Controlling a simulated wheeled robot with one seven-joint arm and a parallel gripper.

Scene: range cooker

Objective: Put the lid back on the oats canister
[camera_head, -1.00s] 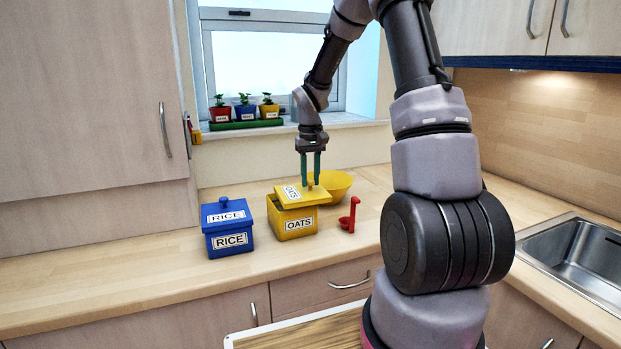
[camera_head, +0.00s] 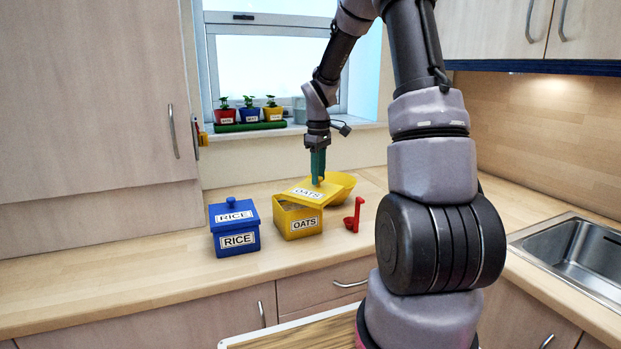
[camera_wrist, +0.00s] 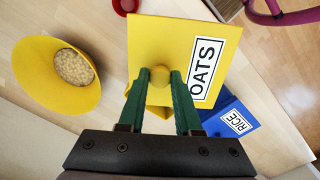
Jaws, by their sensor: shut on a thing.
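The yellow oats canister (camera_head: 299,221) stands on the counter, its opening partly uncovered at the back left. The yellow oats lid (camera_head: 305,192) is tilted above the canister, over its right part, with its label facing forward. My gripper (camera_head: 318,181) is shut on the lid's knob. In the wrist view the green fingers of my gripper (camera_wrist: 160,80) close around the round knob, and the lid (camera_wrist: 170,45) hides most of the canister. Whether the lid touches the canister's rim, I cannot tell.
The blue rice canister (camera_head: 236,228) stands close on the left. Small potted plants (camera_head: 249,112) sit on the windowsill. The counter front is clear.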

